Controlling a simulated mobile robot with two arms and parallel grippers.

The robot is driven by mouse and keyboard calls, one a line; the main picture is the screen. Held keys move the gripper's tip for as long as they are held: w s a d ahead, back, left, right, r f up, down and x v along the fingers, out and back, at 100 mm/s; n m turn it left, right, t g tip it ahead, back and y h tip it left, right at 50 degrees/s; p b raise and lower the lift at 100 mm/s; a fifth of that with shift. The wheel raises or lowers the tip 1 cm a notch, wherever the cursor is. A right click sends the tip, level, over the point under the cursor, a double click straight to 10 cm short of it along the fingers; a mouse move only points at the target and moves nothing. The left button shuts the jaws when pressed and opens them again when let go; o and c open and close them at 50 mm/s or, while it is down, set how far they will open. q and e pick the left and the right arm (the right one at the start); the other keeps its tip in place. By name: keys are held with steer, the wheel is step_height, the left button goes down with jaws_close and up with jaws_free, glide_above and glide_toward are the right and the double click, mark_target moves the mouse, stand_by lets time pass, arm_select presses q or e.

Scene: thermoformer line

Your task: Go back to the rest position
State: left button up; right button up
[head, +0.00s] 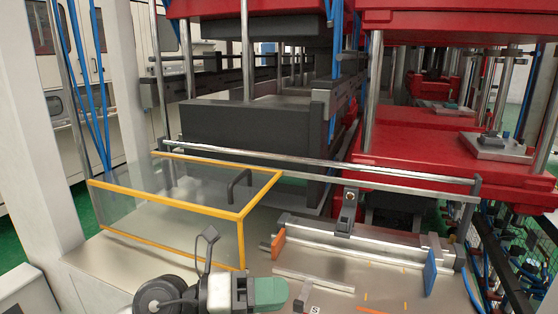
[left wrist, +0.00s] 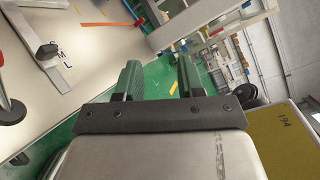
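My left gripper (head: 272,292) is low in the head view, in front of the machine's steel table (head: 330,262). Its green fingers look empty there. In the left wrist view the left gripper (left wrist: 158,75) shows two green fingers standing apart, with nothing between them and green floor beyond. My right gripper is in neither view.
A clear guard with a yellow frame (head: 190,243) and dark handle stands just behind my left gripper. A steel rail with an orange block (head: 278,244) and a blue block (head: 430,272) lies to the right. Red press plates (head: 440,150) rise behind. A yellow box (left wrist: 285,135) stands right in the wrist view.

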arm_select(q)
steer(key=w+a+r+n+t+y, duration=0.15)
steer(key=a+n+t+y, duration=0.6)
steer(key=n+t, duration=1.35)
steer(key=s+a+f+n+g+y, duration=0.1)
steer(key=a+f+n+g+y, duration=0.35)
steer(key=f+n, duration=0.25)
steer(key=s+a+f+n+g+y, duration=0.2)
steer(key=a+f+n+g+y, duration=0.1)
steer(key=a+f+n+y, duration=0.4)
steer(key=s+f+n+g+h, duration=0.2)
steer(key=s+f+n+g, duration=0.1)
steer(key=s+f+g, duration=1.35)
steer(key=s+f+t+p, duration=0.2)
steer(key=s+f+t, duration=0.1)
steer(key=f, duration=2.1)
steer(key=s+a+f+g, duration=0.1)
steer(key=s+a+f, duration=0.2)
steer(key=s+f, duration=1)
steer(key=s+p, duration=0.1)
steer(key=s, duration=0.2)
steer(key=shift+f, duration=0.3)
